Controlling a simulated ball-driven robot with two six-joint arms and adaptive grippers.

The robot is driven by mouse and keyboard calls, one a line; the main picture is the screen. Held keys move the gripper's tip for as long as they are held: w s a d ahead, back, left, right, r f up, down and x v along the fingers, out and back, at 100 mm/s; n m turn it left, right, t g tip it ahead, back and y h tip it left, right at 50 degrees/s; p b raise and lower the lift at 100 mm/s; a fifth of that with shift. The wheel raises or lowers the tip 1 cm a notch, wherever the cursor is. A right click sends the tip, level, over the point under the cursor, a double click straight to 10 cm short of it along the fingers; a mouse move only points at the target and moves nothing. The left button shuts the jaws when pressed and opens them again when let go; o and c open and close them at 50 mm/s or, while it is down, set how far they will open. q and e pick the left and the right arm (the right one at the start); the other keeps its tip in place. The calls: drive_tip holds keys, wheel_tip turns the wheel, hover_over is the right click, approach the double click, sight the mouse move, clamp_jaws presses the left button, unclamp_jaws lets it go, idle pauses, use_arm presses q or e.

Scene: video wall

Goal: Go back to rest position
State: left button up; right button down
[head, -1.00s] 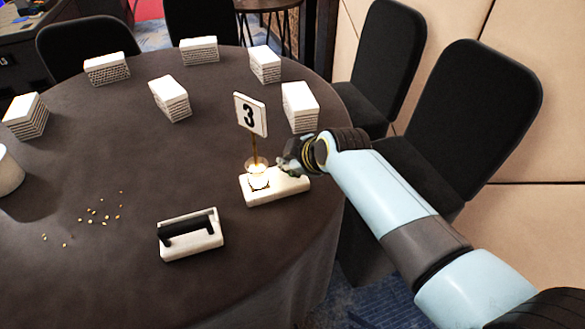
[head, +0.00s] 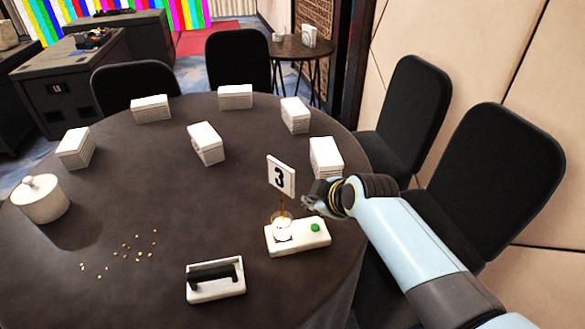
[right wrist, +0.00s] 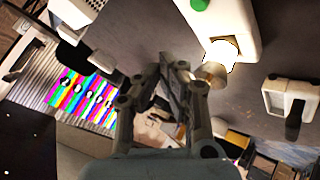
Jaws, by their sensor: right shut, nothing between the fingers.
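My right gripper (head: 308,203) is shut and empty. It is just above and behind the right part of a white base (head: 300,243) with a green button (head: 315,227). The base holds a glowing light (head: 282,229), and a sign with the number 3 (head: 281,177) stands at it on a thin post. In the right wrist view the shut fingers (right wrist: 174,62) point at the dark table, with the white base (right wrist: 230,22) and its green button above them. My left gripper is not in view.
The round dark table (head: 120,215) carries several white stacks (head: 206,144), a lidded white pot (head: 40,199), small yellow bits (head: 139,250) and a white tray with a black handle (head: 216,290). Black chairs (head: 507,170) stand close on the right. The table's middle is mostly clear.

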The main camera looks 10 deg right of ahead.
drive_tip(key=s+d+r+m+g+h, duration=0.15)
drive_tip(key=s+d+r+m, duration=0.25)
drive_tip(key=s, duration=0.7)
drive_tip(key=s+d+r+m+g+h, duration=0.1)
drive_tip(key=s+d+r+m+g, duration=0.2)
drive_tip(key=s, duration=0.8)
drive_tip(key=s+d+r+m+g+h, duration=0.1)
drive_tip(key=s+d+r+m, duration=0.35)
drive_tip(key=s, duration=0.55)
wheel_tip(320, 180, down, 32)
drive_tip(key=s+d+g+b, duration=0.1)
drive_tip(key=s+d+b, duration=0.15)
drive_tip(key=b, duration=0.45)
drive_tip(key=s+d+f+g+b, duration=0.1)
drive_tip(key=s+f+b, duration=0.4)
drive_tip(key=s+f, duration=1.3)
wheel_tip(320, 180, down, 4)
drive_tip(key=shift+s+d+f+b, duration=0.15)
drive_tip(key=shift+b, duration=0.15)
